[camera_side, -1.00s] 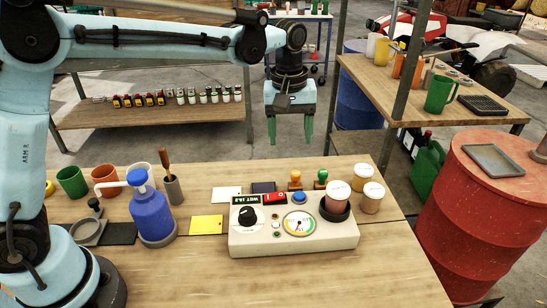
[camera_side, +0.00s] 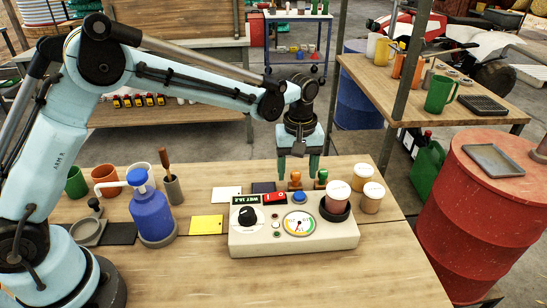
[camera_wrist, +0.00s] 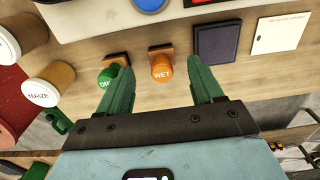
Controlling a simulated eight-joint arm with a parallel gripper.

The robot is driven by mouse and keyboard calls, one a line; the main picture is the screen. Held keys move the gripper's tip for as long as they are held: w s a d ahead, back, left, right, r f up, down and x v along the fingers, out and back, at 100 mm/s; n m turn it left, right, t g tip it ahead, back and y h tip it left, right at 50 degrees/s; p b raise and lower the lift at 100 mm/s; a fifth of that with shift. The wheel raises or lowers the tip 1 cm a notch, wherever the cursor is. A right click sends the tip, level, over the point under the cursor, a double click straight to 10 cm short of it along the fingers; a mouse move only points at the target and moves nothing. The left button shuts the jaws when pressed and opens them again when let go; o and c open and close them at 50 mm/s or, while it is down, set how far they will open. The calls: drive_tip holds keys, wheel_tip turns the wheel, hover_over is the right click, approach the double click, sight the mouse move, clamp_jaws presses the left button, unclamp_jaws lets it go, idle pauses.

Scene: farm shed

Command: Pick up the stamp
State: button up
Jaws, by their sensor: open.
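Two stamps stand upright at the far side of the table. One is orange (camera_side: 295,180), marked WET in the wrist view (camera_wrist: 162,69). The other is green (camera_side: 321,179), and its marking in the wrist view (camera_wrist: 107,76) is partly covered by a finger. My gripper (camera_side: 297,174) is open and empty, with its fingers pointing down just above and behind the stamps. In the wrist view, the orange stamp shows between the fingertips (camera_wrist: 160,64), and the green stamp shows beside the left fingertip. Whether that finger touches it I cannot tell.
A pale instrument box (camera_side: 293,239) with a dial and knob stands in front of the stamps. Lidded cups (camera_side: 372,199) stand to the right. A dark pad (camera_side: 263,187) and white card (camera_side: 226,194) lie to the left. The front of the table is clear.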

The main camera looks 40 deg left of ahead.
sight(296, 173)
wheel_tip(296, 173, down, 4)
drive_tip(key=shift+s+f, duration=0.1)
drive_tip(key=shift+c, duration=0.3)
drive_tip(key=c, duration=1.1)
wheel_tip(296, 173, up, 10)
drive_tip(key=shift+r, duration=0.15)
